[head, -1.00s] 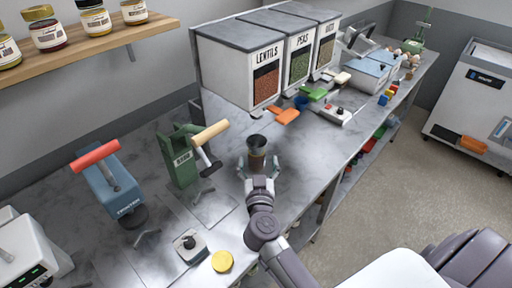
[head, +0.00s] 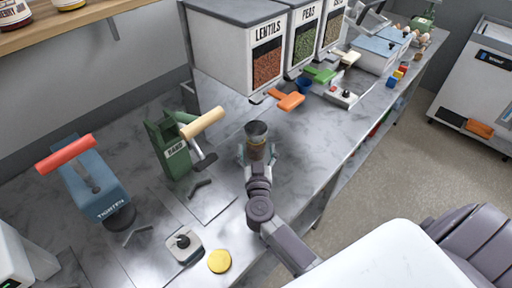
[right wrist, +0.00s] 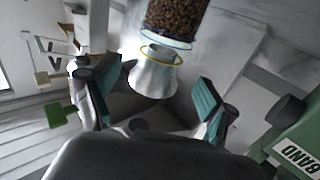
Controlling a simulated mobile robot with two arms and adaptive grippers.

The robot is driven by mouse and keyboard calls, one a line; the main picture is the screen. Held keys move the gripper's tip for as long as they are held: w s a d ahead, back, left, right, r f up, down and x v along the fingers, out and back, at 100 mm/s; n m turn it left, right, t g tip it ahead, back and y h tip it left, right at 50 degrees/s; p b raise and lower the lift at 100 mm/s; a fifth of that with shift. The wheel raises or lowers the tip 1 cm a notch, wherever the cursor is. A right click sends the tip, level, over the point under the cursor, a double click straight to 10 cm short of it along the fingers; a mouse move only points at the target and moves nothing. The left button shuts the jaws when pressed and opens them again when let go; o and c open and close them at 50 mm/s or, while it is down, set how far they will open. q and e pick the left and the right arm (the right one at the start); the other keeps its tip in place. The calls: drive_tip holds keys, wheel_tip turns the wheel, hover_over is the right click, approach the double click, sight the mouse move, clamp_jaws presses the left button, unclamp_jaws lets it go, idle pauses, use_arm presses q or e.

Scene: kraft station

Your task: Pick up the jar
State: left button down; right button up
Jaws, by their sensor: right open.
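The jar (head: 257,134) stands on the grey marbled counter in the head view, with a dark upper part and brown contents lower down. My right gripper (head: 257,158) is open at its near side, with one finger on either side of its lower part. In the right wrist view the jar (right wrist: 174,16) shows dark brown pieces behind glass at the top, with a pale lower part below a yellow ring. The open fingers of my right gripper (right wrist: 153,98) flank that pale part, with a visible gap on the right. Contact cannot be told. My left gripper is not in view.
A green BAND device (head: 172,150) and a blue TIGHTEN device (head: 92,188) stand to the left. A yellow disc (head: 219,261) lies near the front edge, beside a small grey switch box (head: 183,246). The lentils bin (head: 235,55) with its orange chute (head: 290,100) is behind.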

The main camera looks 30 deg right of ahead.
sight(256, 141)
drive_tip(key=x, duration=0.2)
drive_tip(key=shift+w+d+r, duration=0.15)
drive_tip(key=shift+w+r, duration=0.05)
drive_tip(key=shift+w, duration=0.15)
drive_tip(key=x, duration=0.2)
drive_tip(key=shift+w+d+f, duration=0.1)
drive_tip(key=shift+w+d, duration=0.1)
drive_tip(key=shift+w, duration=0.05)
drive_tip(key=shift+w+d, duration=0.15)
drive_tip(key=shift+w, duration=0.2)
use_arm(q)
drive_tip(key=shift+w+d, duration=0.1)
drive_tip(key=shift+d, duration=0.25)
use_arm(e)
drive_tip(key=shift+s, duration=0.1)
drive_tip(key=shift+c, duration=1.3)
drive_tip(key=c, duration=1.1)
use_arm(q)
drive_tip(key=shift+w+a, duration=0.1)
use_arm(e)
drive_tip(key=shift+c, duration=0.6)
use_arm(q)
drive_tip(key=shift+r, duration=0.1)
